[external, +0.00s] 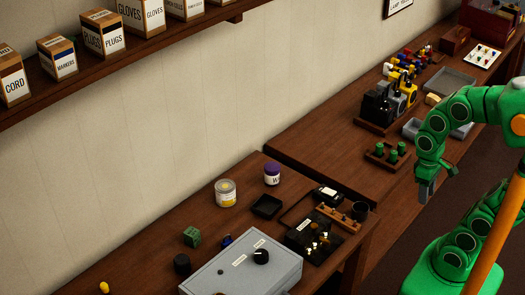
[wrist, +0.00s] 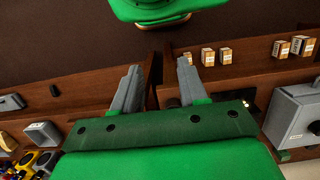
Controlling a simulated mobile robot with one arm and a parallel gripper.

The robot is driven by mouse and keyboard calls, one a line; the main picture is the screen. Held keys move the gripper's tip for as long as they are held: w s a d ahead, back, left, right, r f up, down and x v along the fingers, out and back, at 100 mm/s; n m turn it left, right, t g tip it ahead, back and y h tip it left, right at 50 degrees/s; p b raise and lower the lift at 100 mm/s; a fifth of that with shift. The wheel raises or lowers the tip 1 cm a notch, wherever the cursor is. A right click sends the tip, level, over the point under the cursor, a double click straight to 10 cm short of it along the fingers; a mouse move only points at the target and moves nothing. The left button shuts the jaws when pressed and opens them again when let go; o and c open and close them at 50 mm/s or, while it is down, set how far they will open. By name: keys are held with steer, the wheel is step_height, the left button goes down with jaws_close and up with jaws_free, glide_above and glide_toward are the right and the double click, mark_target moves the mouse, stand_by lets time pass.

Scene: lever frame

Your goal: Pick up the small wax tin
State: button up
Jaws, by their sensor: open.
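A small white jar with a purple lid and a label starting with "W" (external: 272,175) stands upright on the near bench, close to the wall. A slightly larger pale tin with a yellow and white label (external: 225,193) stands to its left. I cannot tell for certain from the lettering which is the wax tin. My gripper (external: 425,190) hangs well to the right of both, beyond the bench's right end. In the wrist view my gripper (wrist: 158,66) is open, with nothing between its fingers. Neither container can be made out in the wrist view.
A black tray (external: 267,206) sits just in front of the purple-lidded jar. A grey box with a black knob (external: 240,268) and a black board with small parts (external: 314,236) stand nearer. A far bench (external: 340,142) carries green pegs (external: 387,154). A shelf (external: 130,58) with boxes hangs above.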

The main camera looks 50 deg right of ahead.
mark_target(218, 198)
steer(key=shift+o, duration=0.3)
steer(key=o, duration=1)
steer(key=w+a+m+y, duration=0.25)
steer(key=w+a, duration=0.25)
steer(key=w, duration=0.6)
steer(key=w+a+m+y, duration=0.25)
steer(key=w+a, duration=0.25)
steer(key=w, duration=0.6)
steer(key=w+a+m+y, duration=0.25)
steer(key=w+a, duration=0.25)
steer(key=w, duration=0.6)
steer(key=w+f+m+y, duration=0.2)
steer(key=w+f, duration=0.3)
steer(key=w, duration=0.4)
steer(key=w+a+f+m+t+y, duration=0.1)
steer(key=w+f+m, duration=0.3)
steer(key=w, duration=0.6)
steer(key=w+a+f+m+y, duration=0.1)
steer(key=w+f+m+y, duration=0.2)
steer(key=w+f, duration=0.3)
steer(key=shift+w+f+m, duration=0.2)
steer(key=shift+w+m, duration=0.1)
steer(key=shift+w, duration=0.65)
steer(key=shift+w+f+m, duration=0.2)
steer(key=shift+w+m, duration=0.05)
steer(key=shift+w, duration=0.7)
steer(key=shift+w+x, duration=0.2)
steer(key=shift+x, duration=1.7)
steer(key=shift+w+x, duration=0.2)
steer(key=shift+x, duration=1.75)
